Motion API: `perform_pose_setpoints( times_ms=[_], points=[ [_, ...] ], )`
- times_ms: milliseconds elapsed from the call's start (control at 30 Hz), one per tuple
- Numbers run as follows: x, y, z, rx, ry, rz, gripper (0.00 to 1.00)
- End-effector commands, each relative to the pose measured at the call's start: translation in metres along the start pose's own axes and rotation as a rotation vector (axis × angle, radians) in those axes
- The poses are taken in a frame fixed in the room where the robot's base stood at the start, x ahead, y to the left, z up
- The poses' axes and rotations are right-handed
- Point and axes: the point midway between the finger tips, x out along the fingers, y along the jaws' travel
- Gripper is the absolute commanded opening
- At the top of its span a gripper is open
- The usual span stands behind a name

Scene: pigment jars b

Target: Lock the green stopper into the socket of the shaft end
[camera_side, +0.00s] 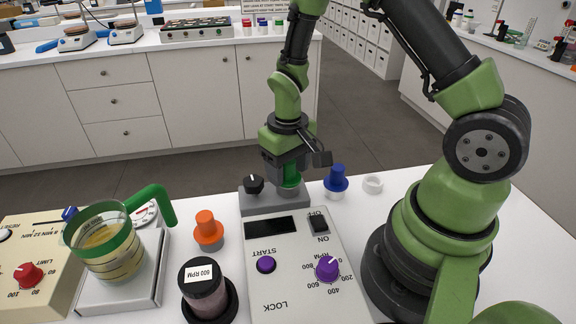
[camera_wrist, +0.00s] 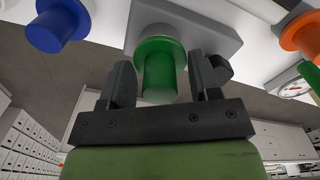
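The green stopper (camera_side: 289,181) stands upright at the grey block (camera_side: 270,203) at the back of the mixer. In the wrist view the green stopper (camera_wrist: 160,72) has its flange close against a pale round collar (camera_wrist: 155,32) on the grey block's face. Whether it is locked in the socket cannot be told, as the socket is hidden behind the flange. My gripper (camera_side: 288,165) is above the block, pointing down, its fingers on either side of the stopper. In the wrist view my gripper (camera_wrist: 163,80) is open, with gaps between both fingers and the stopper's stem.
A black knob (camera_side: 254,184) stands on the block left of the stopper. A blue stopper (camera_side: 336,180) and a white ring (camera_side: 373,183) are to the right. An orange stopper (camera_side: 207,230), a dark jar (camera_side: 205,285) and a green-handled beaker (camera_side: 108,245) stand to the left.

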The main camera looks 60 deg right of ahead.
Motion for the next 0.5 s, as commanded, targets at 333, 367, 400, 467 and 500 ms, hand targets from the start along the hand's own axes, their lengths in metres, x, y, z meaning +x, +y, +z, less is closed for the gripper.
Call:
perform_pose_setpoints(
  times_ms=[333, 367, 400, 467, 500],
  points=[
    [-0.002, 0.0, 0.0, 0.0, -0.001, 0.0, 0.61],
    [-0.004, 0.0, 0.0, -0.001, 0.001, 0.0, 0.61],
    [-0.008, 0.0, 0.0, -0.001, 0.001, 0.0, 0.61],
    [-0.016, 0.0, -0.001, -0.001, 0.003, 0.0, 0.61],
    [-0.023, 0.0, -0.001, 0.0, 0.004, -0.001, 0.61]
  ],
)
